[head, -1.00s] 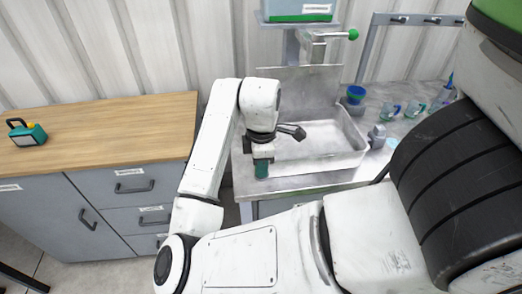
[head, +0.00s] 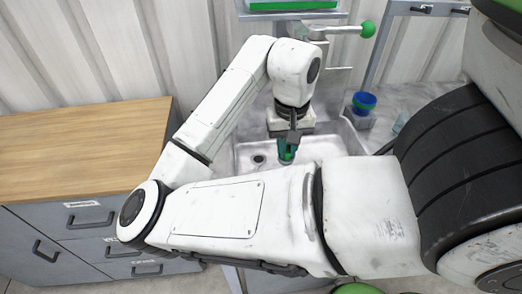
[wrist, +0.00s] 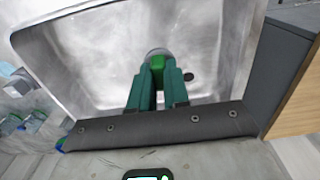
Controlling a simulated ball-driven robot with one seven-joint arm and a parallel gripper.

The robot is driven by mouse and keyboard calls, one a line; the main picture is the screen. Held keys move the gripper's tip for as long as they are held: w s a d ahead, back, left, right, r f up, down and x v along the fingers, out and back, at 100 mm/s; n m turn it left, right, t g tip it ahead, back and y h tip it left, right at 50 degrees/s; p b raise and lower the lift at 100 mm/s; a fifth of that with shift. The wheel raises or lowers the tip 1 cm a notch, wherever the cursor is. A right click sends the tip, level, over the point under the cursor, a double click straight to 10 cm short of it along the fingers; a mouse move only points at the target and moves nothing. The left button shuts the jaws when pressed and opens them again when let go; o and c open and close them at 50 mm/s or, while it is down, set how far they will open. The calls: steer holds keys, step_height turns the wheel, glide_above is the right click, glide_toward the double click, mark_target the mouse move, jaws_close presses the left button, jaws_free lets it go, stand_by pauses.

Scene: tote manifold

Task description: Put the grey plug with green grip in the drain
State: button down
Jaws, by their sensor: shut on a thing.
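My gripper (head: 287,152) hangs over the sink basin. It is shut on the grey plug with green grip. In the wrist view, my green fingers (wrist: 157,82) clasp the green grip (wrist: 156,63), and the grey plug (wrist: 158,51) shows past their tips. The drain (head: 258,158) is a dark round hole in the basin floor, left of my gripper in the head view. In the wrist view the drain (wrist: 190,76) lies right of the fingertips. The plug appears apart from the drain; its height above the floor is hard to tell.
The metal sink (head: 334,143) has raised walls around the basin. A tap lever with a green knob (head: 368,29) is at the back. A blue and green cup (head: 364,101) stands right of the sink. A wood-topped cabinet (head: 85,145) is on the left.

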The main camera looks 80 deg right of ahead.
steer(key=w+d+f, duration=0.8)
steer(key=w+d, duration=0.1)
steer(key=shift+f, duration=0.4)
steer(key=shift+w+d+f, duration=0.1)
steer(key=shift+w+f, duration=0.05)
steer(key=shift+f, duration=0.2)
steer(key=shift+f+p, duration=0.35)
steer(key=shift+f, duration=1.25)
steer(key=shift+f, duration=0.1)
steer(key=c, duration=1.1)
jaws_free()
step_height(320, 180, up, 12)
steer(key=shift+b, duration=0.3)
